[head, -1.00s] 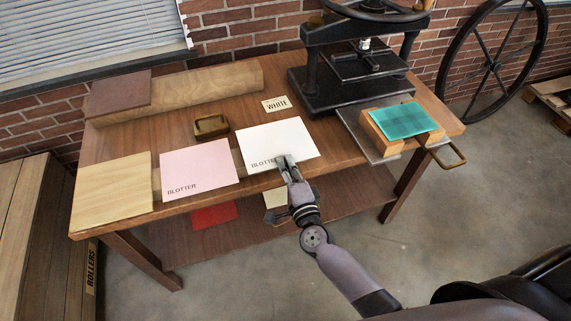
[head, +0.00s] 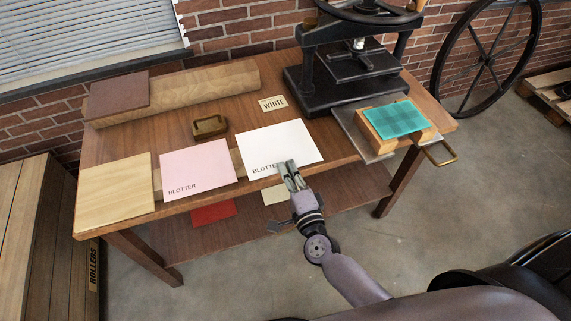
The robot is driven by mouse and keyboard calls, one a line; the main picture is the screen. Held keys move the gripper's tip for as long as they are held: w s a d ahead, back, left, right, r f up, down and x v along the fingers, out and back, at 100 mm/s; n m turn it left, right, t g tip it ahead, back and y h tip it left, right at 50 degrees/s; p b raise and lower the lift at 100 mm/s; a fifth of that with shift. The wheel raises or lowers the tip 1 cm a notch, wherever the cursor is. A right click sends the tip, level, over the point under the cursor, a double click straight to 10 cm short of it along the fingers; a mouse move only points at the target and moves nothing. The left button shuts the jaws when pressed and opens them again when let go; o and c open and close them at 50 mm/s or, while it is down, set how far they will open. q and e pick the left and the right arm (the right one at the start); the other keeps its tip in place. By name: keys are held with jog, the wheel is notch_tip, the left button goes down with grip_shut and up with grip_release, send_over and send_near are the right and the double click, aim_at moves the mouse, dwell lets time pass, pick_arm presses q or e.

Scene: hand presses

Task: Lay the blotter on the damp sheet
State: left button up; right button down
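A white blotter (head: 285,140), marked BLOTTER, lies flat at the front of the wooden table, its near edge at the table's front edge. My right gripper (head: 287,168) is at that near edge, its fingertips over the blotter and covering the end of the lettering. Whether the fingers are closed or slightly apart is unclear. A pink blotter (head: 195,165) lies to its left. A teal sheet (head: 394,118) with a grid lies on wooden blocks on a metal plate at the table's right end; I cannot tell whether it is damp. My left gripper is not in view.
A black hand press (head: 355,75) stands behind the metal plate (head: 362,138), which has a brass handle (head: 441,153). A WHITE card (head: 273,103), a small wooden dish (head: 209,127) and a pale board (head: 115,185) are on the table (head: 225,110). A low shelf lies below.

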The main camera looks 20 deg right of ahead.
jog(key=s+r, duration=0.1)
jog(key=s, duration=1.7)
jog(key=shift+d+r, duration=0.2)
jog(key=shift+d, duration=0.1)
dwell(0.4)
jog(key=w+d+r, duration=0.1)
jog(key=w+r, duration=0.1)
jog(key=r, duration=0.4)
jog(key=w+d+r, duration=0.2)
jog(key=w+r, duration=0.1)
jog(key=r, duration=0.4)
jog(key=shift+d+h, duration=0.2)
jog(key=shift+h, duration=0.1)
